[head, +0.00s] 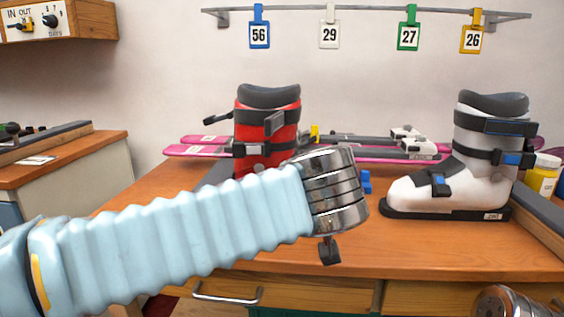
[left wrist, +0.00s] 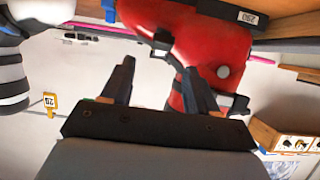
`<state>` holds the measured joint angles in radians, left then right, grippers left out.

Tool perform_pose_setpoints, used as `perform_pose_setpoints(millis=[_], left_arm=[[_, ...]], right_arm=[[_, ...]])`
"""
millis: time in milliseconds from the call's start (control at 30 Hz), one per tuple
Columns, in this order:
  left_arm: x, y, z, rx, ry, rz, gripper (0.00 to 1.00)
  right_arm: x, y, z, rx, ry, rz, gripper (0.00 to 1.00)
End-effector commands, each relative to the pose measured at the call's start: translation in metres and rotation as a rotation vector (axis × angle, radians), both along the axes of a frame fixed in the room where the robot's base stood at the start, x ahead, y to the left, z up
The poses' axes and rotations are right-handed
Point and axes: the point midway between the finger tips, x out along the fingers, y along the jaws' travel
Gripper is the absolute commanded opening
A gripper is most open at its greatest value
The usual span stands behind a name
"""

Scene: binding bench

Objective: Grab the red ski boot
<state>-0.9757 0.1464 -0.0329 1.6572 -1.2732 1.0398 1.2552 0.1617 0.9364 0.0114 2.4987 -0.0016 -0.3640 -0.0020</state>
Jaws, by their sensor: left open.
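The red ski boot (head: 250,127) stands upright on the wooden bench, left of centre in the head view, with a dark cuff and buckles. My left arm crosses in front of it and hides its lower part. In the left wrist view, which is upside down, the boot (left wrist: 212,50) fills the upper middle. My left gripper (left wrist: 157,68) is open, its two dark fingers pointing toward the boot. A dark buckle lever shows between the fingertips, and the right finger overlaps the boot. I cannot tell whether they touch. The jaws hold nothing. My right gripper is out of sight.
A white ski boot (head: 462,180) stands at the right of the bench (head: 440,245). Pink skis (head: 190,150) lie behind the red boot. A yellow bottle (head: 542,178) is at the right edge. Numbered tags hang from a wall rail (head: 370,12). Drawers are below the bench top.

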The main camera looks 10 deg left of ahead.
Motion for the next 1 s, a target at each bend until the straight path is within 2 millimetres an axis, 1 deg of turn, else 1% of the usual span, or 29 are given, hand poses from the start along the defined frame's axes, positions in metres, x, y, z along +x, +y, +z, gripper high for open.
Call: perform_pose_setpoints(millis=[33, 233, 367, 400, 500, 600, 767, 867, 1000], left_arm=[[0.006, 0.000, -0.002, 0.000, 0.001, 0.001, 0.60], [0.022, 0.001, -0.006, 0.001, 0.000, 0.002, 0.60], [0.044, 0.003, -0.010, 0.002, 0.002, 0.002, 0.60], [0.050, 0.003, -0.014, 0.002, 0.002, 0.001, 0.60], [0.060, 0.002, -0.019, 0.000, 0.000, 0.000, 0.60], [0.064, 0.002, -0.021, 0.000, 0.000, 0.000, 0.60], [0.063, 0.002, -0.021, 0.000, 0.000, 0.000, 0.60], [0.063, 0.002, -0.021, 0.000, 0.000, 0.000, 0.46], [0.063, 0.002, -0.021, 0.000, 0.000, 0.000, 0.24]], right_arm=[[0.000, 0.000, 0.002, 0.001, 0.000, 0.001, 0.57], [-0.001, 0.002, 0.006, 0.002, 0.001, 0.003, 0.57], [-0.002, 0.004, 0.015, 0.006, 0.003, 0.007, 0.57], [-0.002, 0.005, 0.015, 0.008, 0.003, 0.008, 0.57], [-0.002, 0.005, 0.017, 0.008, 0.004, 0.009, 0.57], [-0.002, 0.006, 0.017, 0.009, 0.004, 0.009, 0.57], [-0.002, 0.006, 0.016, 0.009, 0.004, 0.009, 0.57], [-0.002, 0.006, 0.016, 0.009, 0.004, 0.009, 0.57], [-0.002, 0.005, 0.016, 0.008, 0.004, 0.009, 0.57]])
